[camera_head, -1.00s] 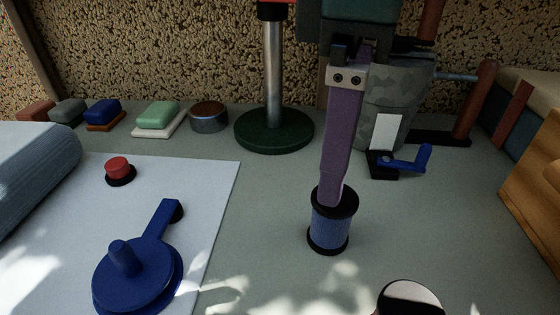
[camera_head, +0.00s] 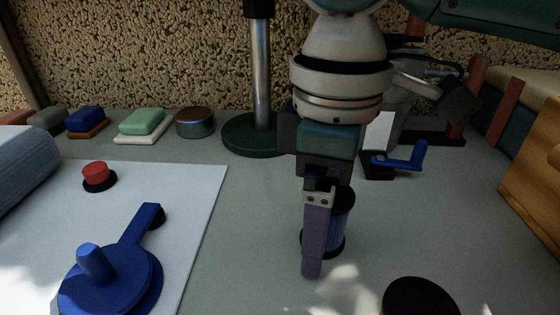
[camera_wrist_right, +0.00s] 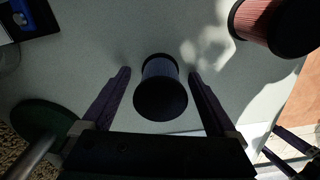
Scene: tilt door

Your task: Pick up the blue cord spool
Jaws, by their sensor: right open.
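The blue cord spool (camera_head: 336,222) stands upright on the grey table, with black end discs. My right gripper (camera_head: 317,232) points down at it. In the head view the near purple finger covers the spool's left part, and the far finger is hidden. In the right wrist view the spool (camera_wrist_right: 160,85) lies between the two open fingers of the right gripper (camera_wrist_right: 159,75), with a gap on each side. My left arm is not in the head view. Dark finger-like bars show at the lower right of the wrist view; I cannot tell if they are my left gripper.
A black-topped spool (camera_head: 420,297) stands at the front, with a reddish side (camera_wrist_right: 262,22). A green round base with a metal post (camera_head: 262,80) stands behind left. A blue crank (camera_head: 402,160) stands behind right. A blue lever disc (camera_head: 110,280) and red button (camera_head: 96,173) are left.

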